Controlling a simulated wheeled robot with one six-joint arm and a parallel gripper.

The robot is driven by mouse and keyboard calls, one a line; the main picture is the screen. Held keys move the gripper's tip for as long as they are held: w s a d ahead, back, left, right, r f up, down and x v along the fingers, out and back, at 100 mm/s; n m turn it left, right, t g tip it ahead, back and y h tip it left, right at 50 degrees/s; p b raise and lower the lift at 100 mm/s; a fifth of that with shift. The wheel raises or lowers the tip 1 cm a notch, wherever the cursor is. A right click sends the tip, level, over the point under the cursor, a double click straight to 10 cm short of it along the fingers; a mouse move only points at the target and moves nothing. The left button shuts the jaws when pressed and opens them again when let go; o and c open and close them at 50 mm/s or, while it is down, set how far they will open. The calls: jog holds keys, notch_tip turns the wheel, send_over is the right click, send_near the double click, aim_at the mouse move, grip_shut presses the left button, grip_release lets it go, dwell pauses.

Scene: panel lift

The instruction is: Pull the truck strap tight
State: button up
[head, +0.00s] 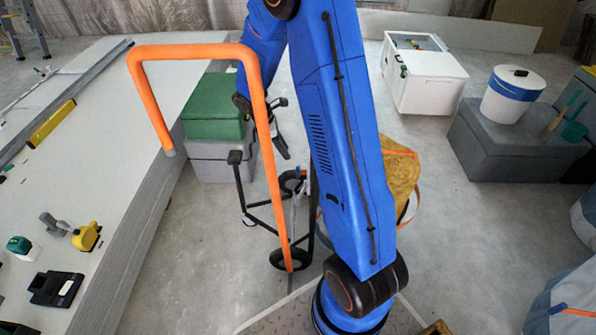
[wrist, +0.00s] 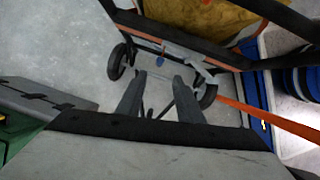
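The truck is a black wheeled frame with a tall orange handle (head: 262,130), standing upright on the floor in the middle of the head view. Its black frame (wrist: 190,45) and wheels also show in the wrist view. A thin grey strand with a small blue tab (wrist: 160,61) hangs at the frame in the wrist view; I cannot tell for sure that it is the strap. My gripper (head: 282,128) is partly hidden behind the orange handle in the head view. In the wrist view my gripper (wrist: 158,88) has two grey fingers apart with bare floor between them, short of the tab.
A stack of large panels (head: 95,120) fills the left, with tools on top. A green box (head: 213,105) sits on a grey one beside it. A yellow bag (head: 402,172) lies behind my arm. A white cabinet (head: 425,80) stands further back.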

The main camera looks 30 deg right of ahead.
aim_at(298, 171)
jog(key=x, duration=1.4)
jog(key=shift+f, duration=0.15)
grip_shut()
